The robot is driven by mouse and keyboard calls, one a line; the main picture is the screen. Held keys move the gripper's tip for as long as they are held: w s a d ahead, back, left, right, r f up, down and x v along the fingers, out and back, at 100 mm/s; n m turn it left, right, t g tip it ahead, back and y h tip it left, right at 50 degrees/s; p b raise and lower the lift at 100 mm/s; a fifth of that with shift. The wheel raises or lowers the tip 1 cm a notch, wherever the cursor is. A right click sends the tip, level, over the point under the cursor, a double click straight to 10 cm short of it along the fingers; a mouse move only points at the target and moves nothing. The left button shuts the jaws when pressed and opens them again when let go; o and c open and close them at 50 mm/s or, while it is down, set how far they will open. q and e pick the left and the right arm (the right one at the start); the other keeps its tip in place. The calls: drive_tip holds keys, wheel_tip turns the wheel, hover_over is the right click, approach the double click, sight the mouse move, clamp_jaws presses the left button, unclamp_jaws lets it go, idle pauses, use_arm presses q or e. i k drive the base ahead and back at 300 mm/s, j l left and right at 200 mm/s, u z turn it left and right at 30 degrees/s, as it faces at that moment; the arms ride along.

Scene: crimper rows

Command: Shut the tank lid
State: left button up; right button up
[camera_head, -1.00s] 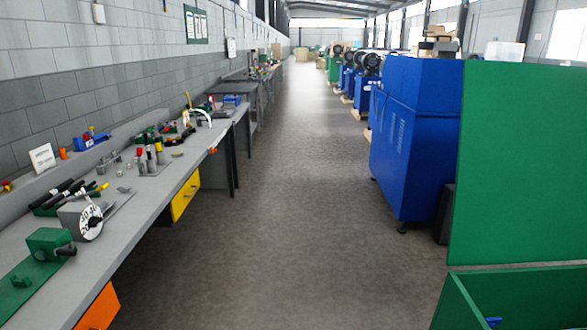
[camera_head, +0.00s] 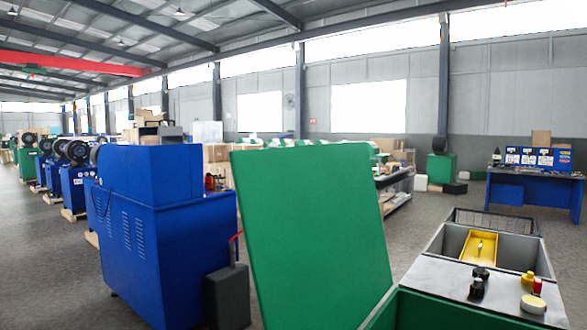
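A large green panel (camera_head: 315,235), which looks like the tank lid, stands raised and leans back a little in the middle of the view. Its lower right edge meets a green box-like body (camera_head: 425,312) at the bottom right, which looks like the tank. Only the top part of that body is in view; its inside is mostly cut off by the picture's lower edge. Neither of my grippers shows in the view.
A blue machine (camera_head: 160,230) with a dark grey box (camera_head: 228,295) beside it stands left of the panel. A grey worktop (camera_head: 475,278) with small black, yellow and red parts and a yellow tray (camera_head: 479,248) lies right. Floor (camera_head: 45,260) is open at far left.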

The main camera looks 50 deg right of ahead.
sight(311, 219)
drive_tip(key=i+j+z, duration=0.1)
drive_tip(key=i+z, duration=0.3)
drive_tip(key=i, duration=0.15)
drive_tip(key=i+j+z, duration=0.25)
drive_tip(key=i+z, duration=0.15)
drive_tip(key=i, duration=0.15)
drive_tip(key=i+z, duration=0.2)
drive_tip(key=z, duration=0.2)
drive_tip(key=i+j+z, duration=0.2)
drive_tip(key=z, duration=0.2)
drive_tip(key=i+j+z, duration=0.15)
drive_tip(key=z, duration=0.25)
drive_tip(key=i+j+z, duration=0.15)
drive_tip(key=z, duration=0.2)
drive_tip(key=i+j+z, duration=0.15)
drive_tip(key=z, duration=0.2)
drive_tip(key=i+j+z, duration=0.1)
drive_tip(key=j+z, duration=0.25)
